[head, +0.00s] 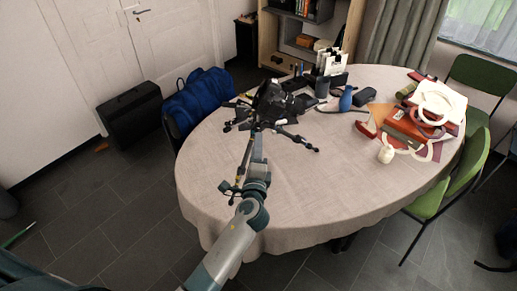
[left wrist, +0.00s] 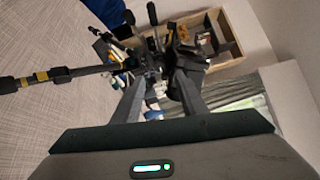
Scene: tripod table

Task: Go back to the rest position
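A black tripod (head: 290,135) with thin spread legs is over the left part of the round table. A bulky black head (head: 272,100) sits at its top. My left gripper (head: 258,150) reaches up to the tripod's middle from the near side; its fingertips are hard to make out there. In the left wrist view, the two fingers of my left gripper (left wrist: 161,88) stand apart, with dark tripod parts (left wrist: 165,50) at and beyond their tips. A leg with yellow bands (left wrist: 50,76) runs out to the left. I cannot tell whether the fingers clamp it. My right gripper is not in view.
The round table (head: 330,205) has a pale cloth, bare at the front. A blue bottle (head: 346,99), dark case (head: 364,96), books (head: 405,130) and white headphones (head: 435,103) lie beyond. Green chairs (head: 450,180) stand right; a blue bag (head: 198,98) and black case (head: 131,114) left.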

